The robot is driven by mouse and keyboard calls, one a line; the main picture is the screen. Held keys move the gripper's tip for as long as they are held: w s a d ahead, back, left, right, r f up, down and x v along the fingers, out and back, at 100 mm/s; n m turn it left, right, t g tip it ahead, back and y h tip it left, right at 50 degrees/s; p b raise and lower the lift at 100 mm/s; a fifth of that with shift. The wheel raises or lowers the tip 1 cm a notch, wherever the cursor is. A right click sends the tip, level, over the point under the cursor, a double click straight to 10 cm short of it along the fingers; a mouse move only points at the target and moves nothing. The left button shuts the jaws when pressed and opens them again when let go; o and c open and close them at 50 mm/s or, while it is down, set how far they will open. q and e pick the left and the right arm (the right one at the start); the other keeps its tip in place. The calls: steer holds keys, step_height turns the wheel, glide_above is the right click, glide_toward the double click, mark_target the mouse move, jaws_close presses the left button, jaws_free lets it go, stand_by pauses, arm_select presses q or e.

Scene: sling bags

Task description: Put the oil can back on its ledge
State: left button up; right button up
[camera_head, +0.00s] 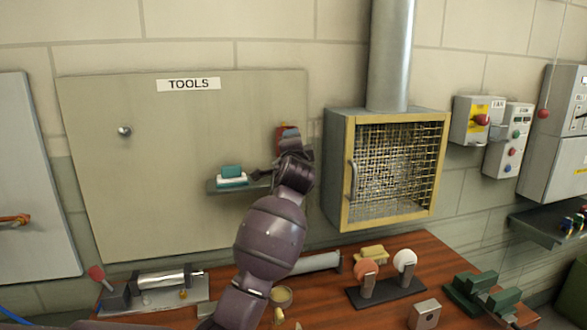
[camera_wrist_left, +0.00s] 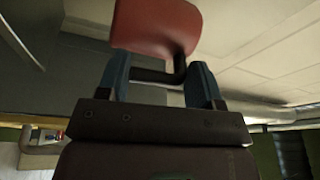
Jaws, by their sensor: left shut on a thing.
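The red oil can (camera_head: 281,138) is up against the tool board, mostly hidden behind my gripper in the head view. In the left wrist view, the red can (camera_wrist_left: 155,27) shows beyond the fingers, with a dark handle-like part between them. My left gripper (camera_head: 290,138) is shut on the can; its blue fingers also show in the wrist view (camera_wrist_left: 160,82). The dark ledge (camera_head: 218,189) juts from the board, with its right end behind my wrist. The can appears above that right end; whether it touches the ledge is hidden. My right gripper is not in view.
A green-and-white brush (camera_head: 232,176) sits on the ledge left of my gripper. A caged cabinet (camera_head: 390,170) stands close on the right. The wooden workbench (camera_head: 335,295) below carries a grinder-like tool (camera_head: 385,283) and other items.

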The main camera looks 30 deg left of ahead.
arm_select(q)
steer(key=shift+d+f, duration=0.1)
steer(key=shift+f, duration=0.6)
step_height(320, 180, down, 5)
steer(key=shift+r, duration=0.1)
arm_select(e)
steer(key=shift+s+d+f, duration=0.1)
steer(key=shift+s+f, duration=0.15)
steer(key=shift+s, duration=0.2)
arm_select(q)
steer(key=o, duration=0.6)
steer(key=shift+o, duration=1)
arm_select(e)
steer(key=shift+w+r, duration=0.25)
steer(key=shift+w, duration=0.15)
